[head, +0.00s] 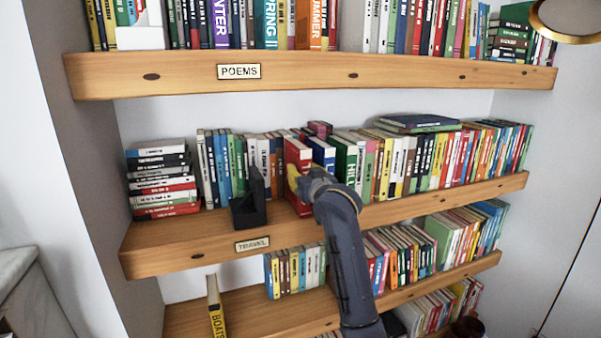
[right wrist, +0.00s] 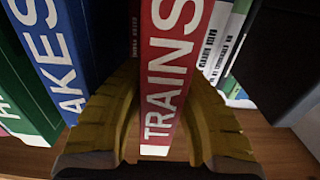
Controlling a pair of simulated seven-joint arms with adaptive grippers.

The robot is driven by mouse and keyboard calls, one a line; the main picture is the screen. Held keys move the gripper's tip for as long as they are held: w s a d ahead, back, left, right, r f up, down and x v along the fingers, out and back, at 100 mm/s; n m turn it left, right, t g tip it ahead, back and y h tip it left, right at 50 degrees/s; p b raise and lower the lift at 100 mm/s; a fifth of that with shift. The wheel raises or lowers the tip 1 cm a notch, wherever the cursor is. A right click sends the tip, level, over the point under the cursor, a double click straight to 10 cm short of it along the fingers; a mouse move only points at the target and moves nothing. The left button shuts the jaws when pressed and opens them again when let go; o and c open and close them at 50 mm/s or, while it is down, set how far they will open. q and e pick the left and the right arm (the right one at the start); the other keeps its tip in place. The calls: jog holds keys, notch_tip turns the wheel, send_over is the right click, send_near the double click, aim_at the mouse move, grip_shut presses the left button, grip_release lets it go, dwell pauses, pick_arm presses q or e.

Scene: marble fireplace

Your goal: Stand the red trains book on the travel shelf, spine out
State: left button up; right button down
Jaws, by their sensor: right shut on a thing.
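The red trains book (head: 298,158) stands upright in the row on the travel shelf (head: 160,258), its spine facing out. In the right wrist view the red spine (right wrist: 172,65) reads TRAINS in white letters. My right gripper (head: 298,182) is shut on it, with a yellow finger on each side of the spine in the right wrist view (right wrist: 163,115). The hand hides part of the book in the head view. The label TRAVEL (head: 252,245) is on the shelf's front edge. My left gripper is not in view.
A black bookend (head: 249,208) stands just left of the red book. A blue book (right wrist: 50,50) is left of it in the right wrist view. A flat stack (head: 162,180) lies at the shelf's left end. The poems shelf (head: 310,72) is above. A yellow book (head: 215,305) stands alone on the lower shelf.

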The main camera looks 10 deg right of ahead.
jog(key=c, duration=1.2)
grip_release()
jog(key=shift+f, duration=0.1)
